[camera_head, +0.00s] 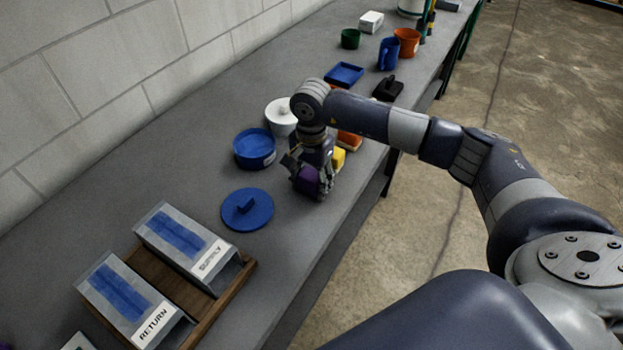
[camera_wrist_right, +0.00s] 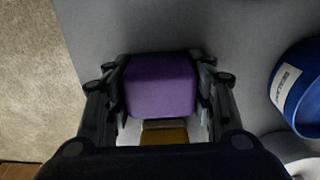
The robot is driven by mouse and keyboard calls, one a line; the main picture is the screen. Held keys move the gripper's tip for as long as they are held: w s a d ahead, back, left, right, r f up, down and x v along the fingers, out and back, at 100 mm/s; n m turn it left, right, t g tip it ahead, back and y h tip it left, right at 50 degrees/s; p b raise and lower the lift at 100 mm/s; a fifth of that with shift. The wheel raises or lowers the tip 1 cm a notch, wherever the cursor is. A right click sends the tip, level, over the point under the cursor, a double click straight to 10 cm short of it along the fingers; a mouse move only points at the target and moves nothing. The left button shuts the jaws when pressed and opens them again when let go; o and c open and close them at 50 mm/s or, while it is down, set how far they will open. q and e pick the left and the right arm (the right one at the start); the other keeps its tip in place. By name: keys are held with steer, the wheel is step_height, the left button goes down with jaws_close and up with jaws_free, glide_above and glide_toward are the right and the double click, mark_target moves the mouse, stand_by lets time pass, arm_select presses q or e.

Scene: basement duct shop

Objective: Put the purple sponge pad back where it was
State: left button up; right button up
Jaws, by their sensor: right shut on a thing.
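The purple sponge pad (camera_wrist_right: 160,86) is between the fingers of my right gripper (camera_wrist_right: 160,95), which is shut on it. In the head view the purple pad (camera_head: 308,181) shows low in the right gripper (camera_head: 312,185), close over the grey bench (camera_head: 290,225). I cannot tell whether the pad touches the bench. A yellow block (camera_head: 338,158) is just behind the gripper. My left gripper is not in view.
A wooden tray (camera_head: 238,277) holds boxes labelled SUPPLY (camera_head: 181,242) and RETURN (camera_head: 126,298). The bench's front edge is right of the gripper.

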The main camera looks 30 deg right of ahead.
mark_target(311, 175)
steer(key=shift+f, duration=0.2)
steer(key=o, duration=1.1)
steer(key=shift+r, duration=0.1)
steer(key=shift+r, duration=0.15)
step_height(311, 175, up, 11)
steer(key=shift+f+b, duration=0.2)
steer(key=shift+b, duration=0.9)
steer(key=shift+r, duration=0.7)
